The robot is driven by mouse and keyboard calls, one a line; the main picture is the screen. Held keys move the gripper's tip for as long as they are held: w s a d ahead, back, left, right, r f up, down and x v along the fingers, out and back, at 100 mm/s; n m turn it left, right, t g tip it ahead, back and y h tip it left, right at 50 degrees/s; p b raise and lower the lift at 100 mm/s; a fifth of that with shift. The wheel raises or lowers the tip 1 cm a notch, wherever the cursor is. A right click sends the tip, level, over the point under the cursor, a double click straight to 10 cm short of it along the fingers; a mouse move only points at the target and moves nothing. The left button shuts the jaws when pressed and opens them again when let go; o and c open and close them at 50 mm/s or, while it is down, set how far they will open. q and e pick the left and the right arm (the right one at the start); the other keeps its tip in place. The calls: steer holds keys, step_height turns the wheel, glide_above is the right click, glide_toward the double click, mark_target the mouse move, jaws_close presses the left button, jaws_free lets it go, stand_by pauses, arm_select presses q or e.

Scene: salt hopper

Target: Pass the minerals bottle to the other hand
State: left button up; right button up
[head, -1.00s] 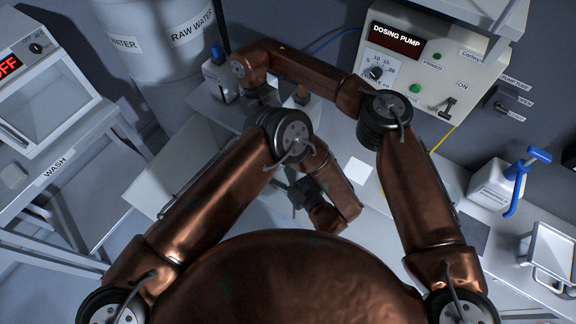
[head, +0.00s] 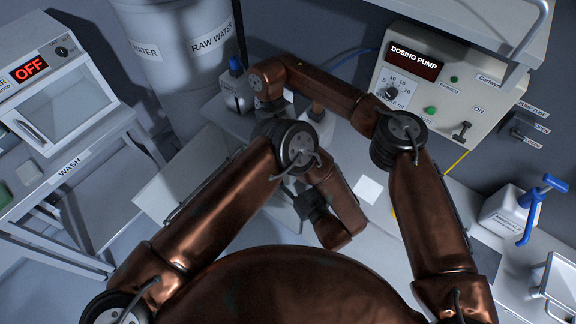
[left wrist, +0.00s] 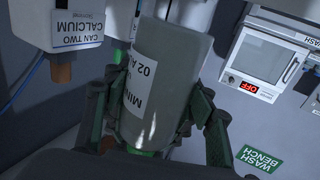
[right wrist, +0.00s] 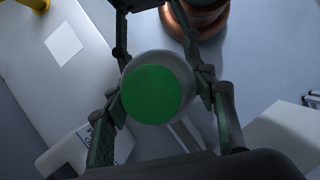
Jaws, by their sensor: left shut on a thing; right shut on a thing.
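The minerals bottle (left wrist: 165,70) is a grey cylinder with a white label, partly readable, in the left wrist view. My left gripper (left wrist: 155,118) has a finger on each side of it and is shut on it. In the right wrist view the bottle shows end-on as a green disc (right wrist: 150,94) with a pale rim. My right gripper (right wrist: 165,90) is shut around this end, so both grippers hold the bottle. In the head view my left elbow and forearm hide the bottle and most of both grippers.
The dosing pump (head: 465,95) stands behind my right arm, the raw water drum (head: 180,75) at the back.

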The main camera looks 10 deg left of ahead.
arm_select(q)
steer(key=shift+w, duration=0.1)
steer(key=c, duration=0.8)
arm_select(e)
steer(key=shift+s+a, duration=0.15)
steer(key=shift+a, duration=0.05)
steer(key=o, duration=1.7)
steer(key=shift+o, duration=0.2)
steer(key=shift+d, duration=0.1)
